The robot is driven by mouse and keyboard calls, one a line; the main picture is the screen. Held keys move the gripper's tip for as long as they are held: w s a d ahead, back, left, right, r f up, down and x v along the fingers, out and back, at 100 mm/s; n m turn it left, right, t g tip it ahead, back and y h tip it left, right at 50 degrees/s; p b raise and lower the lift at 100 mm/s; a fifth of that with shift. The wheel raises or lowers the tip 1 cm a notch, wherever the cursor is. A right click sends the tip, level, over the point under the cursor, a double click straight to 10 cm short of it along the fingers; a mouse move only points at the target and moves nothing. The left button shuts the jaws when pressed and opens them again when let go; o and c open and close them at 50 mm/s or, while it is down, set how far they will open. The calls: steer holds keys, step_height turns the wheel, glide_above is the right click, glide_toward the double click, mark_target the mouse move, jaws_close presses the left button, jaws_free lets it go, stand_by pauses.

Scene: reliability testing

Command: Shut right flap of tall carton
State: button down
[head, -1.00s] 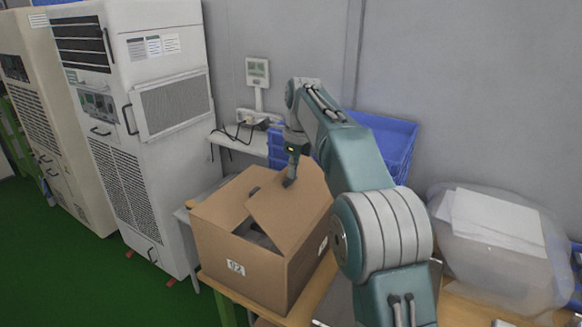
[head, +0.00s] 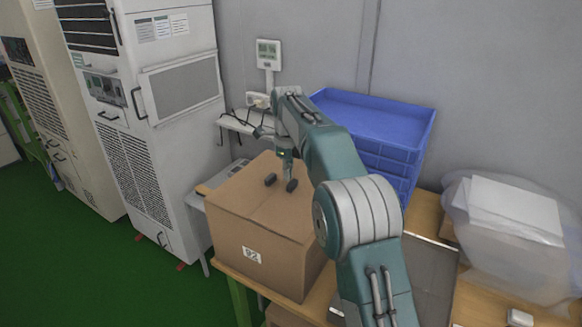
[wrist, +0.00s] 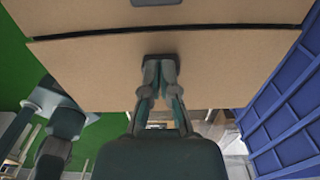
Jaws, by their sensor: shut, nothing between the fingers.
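In the wrist view a thin dark seam runs between the right flap (wrist: 225,68) and the left flap (wrist: 85,14). A small dark piece (head: 270,180) sits on the left flap. My gripper (head: 291,184) is shut and empty, its tips at the right flap near the seam. It also shows in the wrist view (wrist: 160,62). Whether the tips press on the flap is unclear.
Stacked blue crates (head: 385,125) stand behind the carton on the right. A clear bin (head: 508,235) with white sheets is at the far right. A white cabinet (head: 150,120) stands left of the table. A small shelf with cables (head: 238,122) is on the wall behind.

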steer(key=shift+w+a+f, duration=0.1)
steer(key=shift+a+f, duration=0.25)
steer(key=shift+f, duration=0.25)
stand_by(0.3)
